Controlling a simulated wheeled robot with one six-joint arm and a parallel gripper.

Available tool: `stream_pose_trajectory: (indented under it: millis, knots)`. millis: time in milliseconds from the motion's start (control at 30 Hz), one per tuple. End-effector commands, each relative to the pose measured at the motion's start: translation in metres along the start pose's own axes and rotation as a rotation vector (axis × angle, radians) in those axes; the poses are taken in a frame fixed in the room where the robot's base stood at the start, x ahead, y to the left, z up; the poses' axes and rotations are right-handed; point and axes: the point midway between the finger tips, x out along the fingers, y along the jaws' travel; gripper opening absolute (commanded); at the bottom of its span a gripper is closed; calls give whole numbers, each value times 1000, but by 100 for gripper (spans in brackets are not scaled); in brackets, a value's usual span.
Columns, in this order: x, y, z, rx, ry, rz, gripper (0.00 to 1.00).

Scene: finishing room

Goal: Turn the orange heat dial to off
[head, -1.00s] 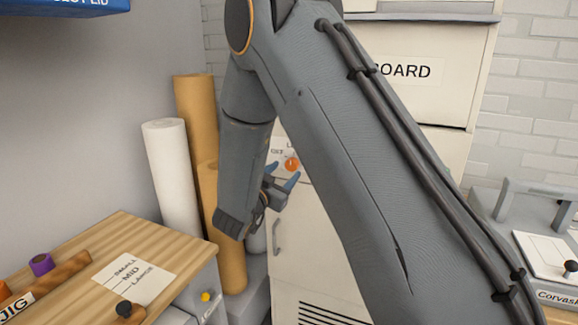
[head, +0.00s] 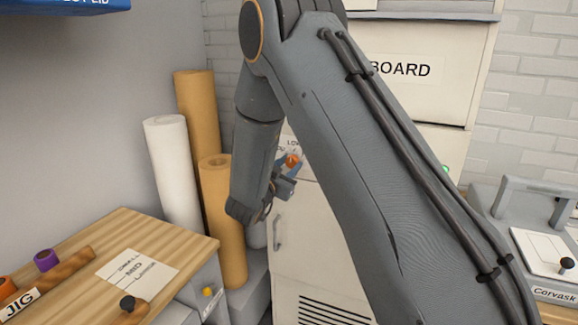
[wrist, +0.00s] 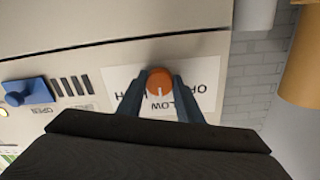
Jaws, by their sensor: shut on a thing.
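The orange heat dial (wrist: 160,82) is on a white label plate (wrist: 113,74) on a cream cabinet front; in the head view the dial (head: 292,160) shows just past my arm. The label reads upside down in the wrist view: OFF at right, LOW at lower right, the third word at left mostly hidden. The dial's white mark points down in that view, near LOW. My gripper (wrist: 157,90) is shut on the dial, one blue-grey finger on each side. In the head view my gripper (head: 287,172) is partly behind my arm.
A blue lever (wrist: 28,92) by an OPEN label and dark slots sits beside the dial. White (head: 172,175) and brown paper rolls (head: 222,220) stand left of my forearm. A wooden-topped bench (head: 190,245) is at lower left, and a grey machine (head: 490,205) at right.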

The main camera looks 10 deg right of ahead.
Motion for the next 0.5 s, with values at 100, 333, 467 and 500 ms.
stream_pose_trajectory:
  millis: [100,333,467,500]
  knots:
    - [0,0,0,-14,0,1,10]
    - [0,0,0,-105,3,1,10]
    - [0,1,0,-200,5,0,10]
    - [0,1,0,-234,6,0,10]
